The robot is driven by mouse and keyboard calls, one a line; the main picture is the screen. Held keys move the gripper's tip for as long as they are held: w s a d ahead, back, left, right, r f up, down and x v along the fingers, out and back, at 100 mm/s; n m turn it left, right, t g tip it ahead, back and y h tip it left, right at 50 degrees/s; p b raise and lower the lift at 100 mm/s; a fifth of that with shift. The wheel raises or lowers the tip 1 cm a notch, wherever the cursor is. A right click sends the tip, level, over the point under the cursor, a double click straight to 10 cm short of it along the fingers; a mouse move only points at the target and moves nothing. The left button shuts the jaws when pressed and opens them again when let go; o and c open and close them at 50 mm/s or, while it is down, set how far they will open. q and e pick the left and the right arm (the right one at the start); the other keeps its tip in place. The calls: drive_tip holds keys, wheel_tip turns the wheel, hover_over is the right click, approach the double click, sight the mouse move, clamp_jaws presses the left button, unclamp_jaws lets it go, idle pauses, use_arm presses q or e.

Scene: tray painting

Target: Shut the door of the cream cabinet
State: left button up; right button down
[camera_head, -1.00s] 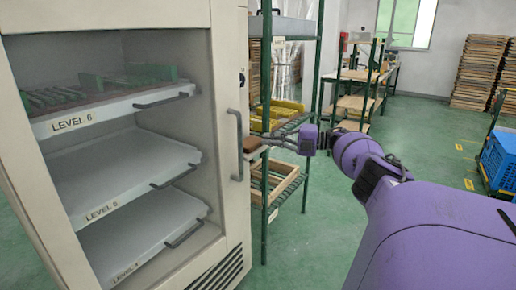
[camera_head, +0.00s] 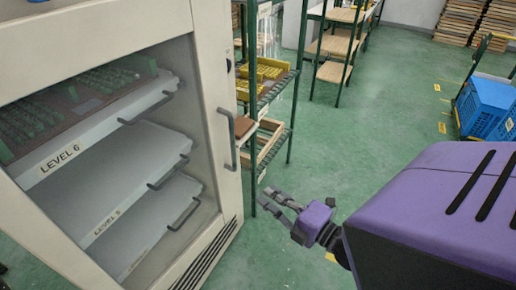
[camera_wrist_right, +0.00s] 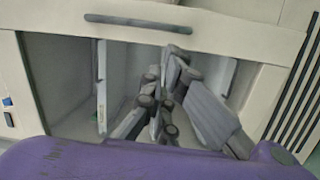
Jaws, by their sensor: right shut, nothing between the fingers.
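The cream cabinet (camera_head: 215,28) fills the left of the head view. Its door (camera_head: 213,110) has a cream frame around a clear pane and a grey bar handle (camera_head: 228,140) at its right edge. The door looks flush with the cabinet, with no gap that I can see. The handle also shows in the right wrist view (camera_wrist_right: 140,23). My right gripper (camera_head: 267,199) is shut and empty, in front of the cabinet, right of and below the handle, apart from it. Its fingers show in front of the pane in the wrist view (camera_wrist_right: 172,68). My left gripper is out of view.
Trays on several levels show behind the pane, the top one marked LEVEL 6 (camera_head: 60,158). A green rack (camera_head: 293,100) with yellow crates (camera_head: 262,82) stands just right of the cabinet. A blue crate (camera_head: 487,107) is at the far right. The green floor (camera_head: 350,130) between is clear.

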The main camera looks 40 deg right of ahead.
drive_tip(key=d+h, duration=0.2)
drive_tip(key=p, duration=0.3)
approach(235, 159)
drive_tip(key=w, duration=0.7)
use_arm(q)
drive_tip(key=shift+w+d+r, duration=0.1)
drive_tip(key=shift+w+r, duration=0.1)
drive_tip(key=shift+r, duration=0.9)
use_arm(e)
drive_tip(key=shift+s+f+y, duration=0.1)
drive_tip(key=shift+y, duration=0.3)
drive_tip(key=shift+w, duration=0.25)
drive_tip(key=w, duration=0.2)
drive_tip(key=w+n+y+b, duration=0.1)
drive_tip(key=w, duration=0.1)
drive_tip(key=w+a+y, duration=0.1)
drive_tip(key=shift+w+f+n+b, duration=0.2)
drive_tip(key=shift+w+n+b, duration=0.1)
drive_tip(key=shift+w+b, duration=0.1)
drive_tip(key=shift+r, duration=0.35)
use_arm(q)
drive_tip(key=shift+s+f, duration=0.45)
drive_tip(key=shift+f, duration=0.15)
use_arm(e)
drive_tip(key=shift+w, duration=0.1)
